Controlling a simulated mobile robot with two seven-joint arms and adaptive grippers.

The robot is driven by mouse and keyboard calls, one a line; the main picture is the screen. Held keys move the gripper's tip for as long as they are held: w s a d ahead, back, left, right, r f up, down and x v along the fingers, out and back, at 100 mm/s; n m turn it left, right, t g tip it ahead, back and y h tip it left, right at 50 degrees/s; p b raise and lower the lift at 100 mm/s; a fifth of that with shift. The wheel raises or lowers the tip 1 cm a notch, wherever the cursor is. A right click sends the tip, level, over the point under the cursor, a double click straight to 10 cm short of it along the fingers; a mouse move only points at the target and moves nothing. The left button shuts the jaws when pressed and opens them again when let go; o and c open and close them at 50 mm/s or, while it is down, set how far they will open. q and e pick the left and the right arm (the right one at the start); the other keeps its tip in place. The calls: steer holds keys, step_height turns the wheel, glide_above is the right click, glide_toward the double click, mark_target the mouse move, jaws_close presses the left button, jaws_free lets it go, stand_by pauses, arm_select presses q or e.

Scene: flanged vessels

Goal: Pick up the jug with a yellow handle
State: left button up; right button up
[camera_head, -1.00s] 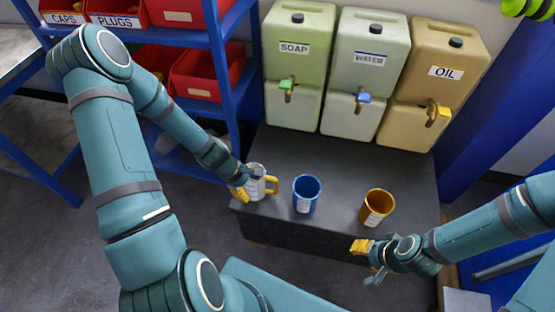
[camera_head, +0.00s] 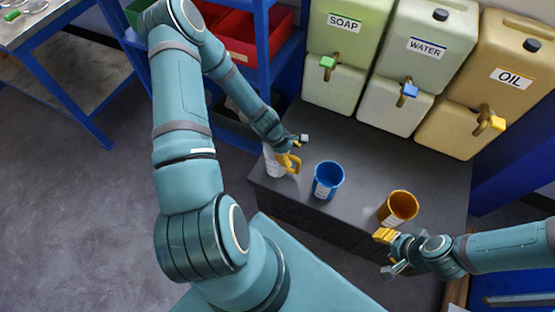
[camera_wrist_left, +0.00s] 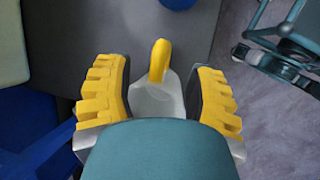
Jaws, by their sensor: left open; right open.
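The pale grey jug (camera_head: 272,166) stands at the left end of the dark bench, its yellow handle (camera_head: 293,164) toward the right. My left gripper (camera_head: 293,149) is open at the jug's top and handle side, partly hiding it. In the left wrist view the jug (camera_wrist_left: 157,100) and its yellow handle (camera_wrist_left: 159,60) lie between the two spread yellow-padded fingers (camera_wrist_left: 160,85), with gaps on both sides. My right gripper (camera_head: 388,253) is open and empty at the bench's front, just below the orange cup.
A blue cup (camera_head: 328,180) stands right of the jug, and an orange cup (camera_head: 398,208) further right. Soap (camera_head: 346,50), water (camera_head: 418,60) and oil (camera_head: 500,80) containers with taps stand behind. A blue shelf with red bins (camera_head: 255,45) is at the left.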

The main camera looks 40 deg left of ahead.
mark_target(295, 158)
arm_select(q)
steer(key=b+x, duration=0.1)
steer(key=x, duration=0.4)
steer(key=shift+f, duration=0.1)
jaws_close()
